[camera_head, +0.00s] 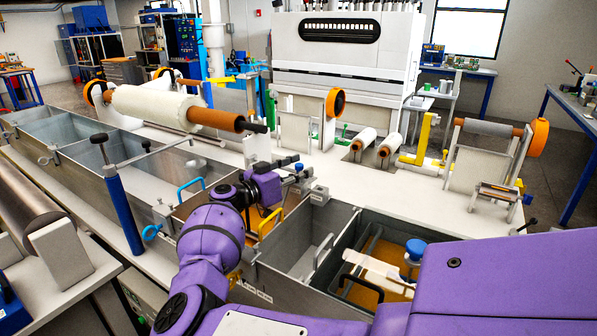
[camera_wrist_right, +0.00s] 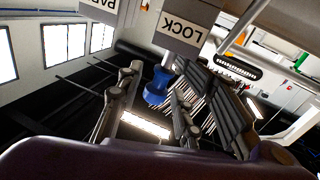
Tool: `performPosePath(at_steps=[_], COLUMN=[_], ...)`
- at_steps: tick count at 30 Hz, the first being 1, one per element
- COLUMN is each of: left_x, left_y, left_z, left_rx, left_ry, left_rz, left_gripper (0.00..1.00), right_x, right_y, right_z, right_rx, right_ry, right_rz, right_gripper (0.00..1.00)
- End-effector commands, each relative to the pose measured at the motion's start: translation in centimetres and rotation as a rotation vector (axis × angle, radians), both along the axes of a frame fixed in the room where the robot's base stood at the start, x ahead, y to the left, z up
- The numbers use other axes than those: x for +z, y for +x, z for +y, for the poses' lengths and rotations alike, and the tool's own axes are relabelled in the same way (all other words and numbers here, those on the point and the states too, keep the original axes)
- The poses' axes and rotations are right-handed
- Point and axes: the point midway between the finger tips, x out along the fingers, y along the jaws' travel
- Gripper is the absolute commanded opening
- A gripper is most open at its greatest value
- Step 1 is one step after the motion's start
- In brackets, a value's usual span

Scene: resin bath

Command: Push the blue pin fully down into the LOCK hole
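In the head view the blue pin (camera_head: 299,167) is a small blue knob at the fingertips. The grey block with the LOCK label (camera_wrist_right: 183,27) appears upside down in the wrist view, close to the pin's narrow end. The hole itself is hidden. My left gripper is out of view.
A metal tank (camera_head: 290,250) with open compartments lies below the gripper. A second blue knob (camera_head: 411,250) stands in its right part. A tall blue-handled post (camera_head: 124,212) is at left. A block with a second label (camera_wrist_right: 101,10) is near the LOCK block.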

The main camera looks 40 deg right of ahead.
Motion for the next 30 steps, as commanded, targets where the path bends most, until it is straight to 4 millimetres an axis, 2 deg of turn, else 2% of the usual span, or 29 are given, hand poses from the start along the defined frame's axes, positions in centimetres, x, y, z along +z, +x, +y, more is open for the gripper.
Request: performPosePath(at_steps=[1,5,8,21,25,30], left_x=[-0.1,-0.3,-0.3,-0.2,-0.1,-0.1], left_y=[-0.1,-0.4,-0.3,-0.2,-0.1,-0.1], left_z=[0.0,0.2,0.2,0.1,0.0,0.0], left_rx=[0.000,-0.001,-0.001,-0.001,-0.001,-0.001], left_ry=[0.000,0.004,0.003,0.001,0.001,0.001], left_rz=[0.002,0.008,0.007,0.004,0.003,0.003], left_gripper=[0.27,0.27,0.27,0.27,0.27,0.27], right_x=[-0.8,-1.0,-1.1,-0.3,0.0,0.2], right_y=[0.1,0.1,0.1,-0.2,-0.4,-0.4], right_z=[0.2,0.4,1.4,9.9,11.4,12.1], right_rx=[0.004,0.006,0.009,0.005,0.003,0.000], right_ry=[0.009,0.011,0.013,0.007,0.003,0.000], right_rz=[0.006,0.008,0.008,0.003,0.001,-0.001], right_gripper=[0.36,0.36,0.36,0.36,0.36,0.36])
